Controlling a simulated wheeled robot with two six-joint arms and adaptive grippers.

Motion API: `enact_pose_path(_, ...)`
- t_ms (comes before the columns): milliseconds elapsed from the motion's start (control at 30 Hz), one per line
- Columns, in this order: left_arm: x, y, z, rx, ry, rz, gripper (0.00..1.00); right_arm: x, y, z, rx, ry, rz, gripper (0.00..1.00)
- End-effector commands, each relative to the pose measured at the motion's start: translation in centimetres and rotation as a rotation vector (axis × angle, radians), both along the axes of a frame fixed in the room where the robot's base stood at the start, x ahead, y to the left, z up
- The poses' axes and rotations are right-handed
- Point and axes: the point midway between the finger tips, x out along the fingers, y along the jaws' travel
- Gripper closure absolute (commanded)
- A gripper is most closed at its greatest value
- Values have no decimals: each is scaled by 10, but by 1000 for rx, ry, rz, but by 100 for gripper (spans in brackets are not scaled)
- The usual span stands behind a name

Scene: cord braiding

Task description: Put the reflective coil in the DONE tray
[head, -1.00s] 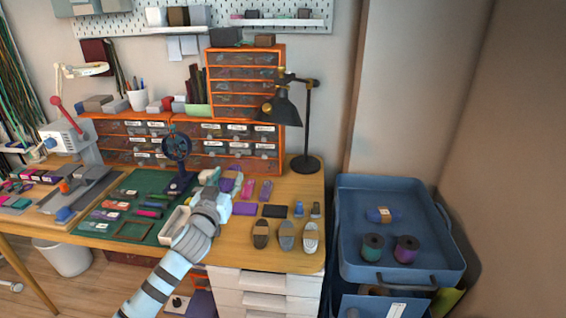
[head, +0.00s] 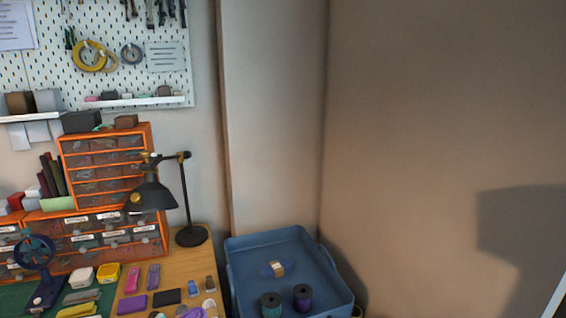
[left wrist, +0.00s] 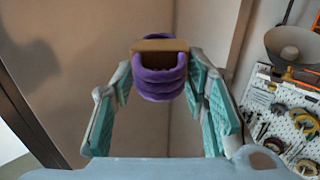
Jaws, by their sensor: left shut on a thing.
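In the left wrist view my left gripper (left wrist: 160,78) is shut on a purple coil (left wrist: 158,88) with a tan band around it, held up against a plain wall. I cannot tell from its look whether it is reflective. In the head view the arm is out of sight, and a purple bit at the bottom edge is too cut off to tell. The blue tray (head: 335,282) stands right of the bench; no DONE label is readable. It holds a blue-purple banded coil (head: 277,269), a green spool (head: 271,305) and a purple spool (head: 302,298). My right gripper is not in view.
A black desk lamp (head: 186,200) stands at the bench's back right corner. Small packets and a dark block (head: 167,297) lie on the bench top. The tray's right part looks free.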

Motion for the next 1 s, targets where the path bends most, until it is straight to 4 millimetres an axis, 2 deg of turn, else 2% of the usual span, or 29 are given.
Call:
enact_pose_path(100,-18,-4,-11,0,11,0,91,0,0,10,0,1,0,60)
enact_pose_path(200,-22,-3,-19,1,6,0,91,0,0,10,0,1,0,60)
enact_pose_path(433,-22,-3,-20,4,3,-1,91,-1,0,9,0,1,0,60)
enact_pose_path(567,-15,-3,-12,7,-2,-1,91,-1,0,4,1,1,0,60)
enact_pose_path(667,5,2,-1,4,-11,5,91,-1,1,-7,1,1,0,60)
enact_pose_path(767,32,17,7,4,-7,70,91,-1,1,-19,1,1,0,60)
enact_pose_path(867,71,44,4,1,0,165,91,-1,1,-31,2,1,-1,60)
enact_pose_path(1000,123,93,-4,-2,3,326,91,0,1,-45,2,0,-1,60)
